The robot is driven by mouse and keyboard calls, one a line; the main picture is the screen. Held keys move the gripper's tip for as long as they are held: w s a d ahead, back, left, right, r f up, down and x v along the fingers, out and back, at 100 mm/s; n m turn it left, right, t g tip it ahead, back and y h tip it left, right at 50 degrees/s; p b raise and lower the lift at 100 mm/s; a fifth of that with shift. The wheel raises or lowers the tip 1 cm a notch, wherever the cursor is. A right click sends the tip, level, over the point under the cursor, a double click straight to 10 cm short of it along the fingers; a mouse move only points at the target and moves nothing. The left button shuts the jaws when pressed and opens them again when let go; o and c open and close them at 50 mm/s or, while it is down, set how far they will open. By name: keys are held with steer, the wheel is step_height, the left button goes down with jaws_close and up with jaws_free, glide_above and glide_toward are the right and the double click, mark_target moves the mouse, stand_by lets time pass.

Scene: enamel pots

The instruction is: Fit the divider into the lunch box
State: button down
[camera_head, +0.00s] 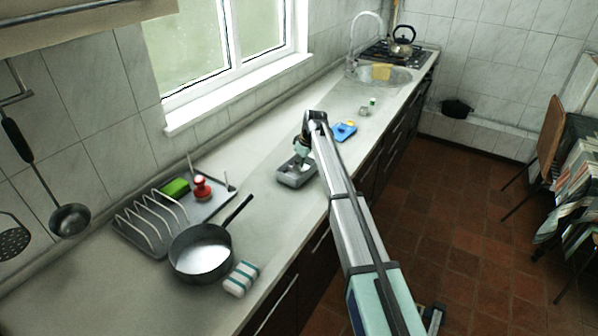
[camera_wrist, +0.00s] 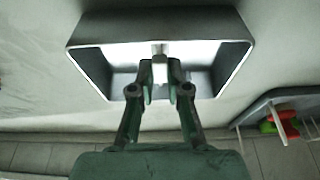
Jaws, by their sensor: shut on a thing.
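The grey metal lunch box (camera_head: 296,181) stands on the counter near its front edge, and its rim fills the upper part of the wrist view (camera_wrist: 95,28). My gripper (camera_head: 303,158) points down over the box. In the wrist view its two green fingers (camera_wrist: 160,82) come together over the box's opening, shut on a small pale grey piece, seemingly the divider (camera_wrist: 160,71). The fingers hide much of the divider. I cannot tell how deep it sits or whether it touches the box walls.
A dark saucepan (camera_head: 201,262), a striped sponge (camera_head: 241,279) and a dish rack (camera_head: 150,222) with a green sponge and red-handled brush lie left of the box. A blue item (camera_head: 344,132) lies beyond it, towards the sink (camera_head: 385,75). Counter around the box is mostly clear.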

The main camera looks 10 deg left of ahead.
steer(key=shift+r+p, duration=0.7)
steer(key=shift+r, duration=1.5)
steer(key=shift+r, duration=0.1)
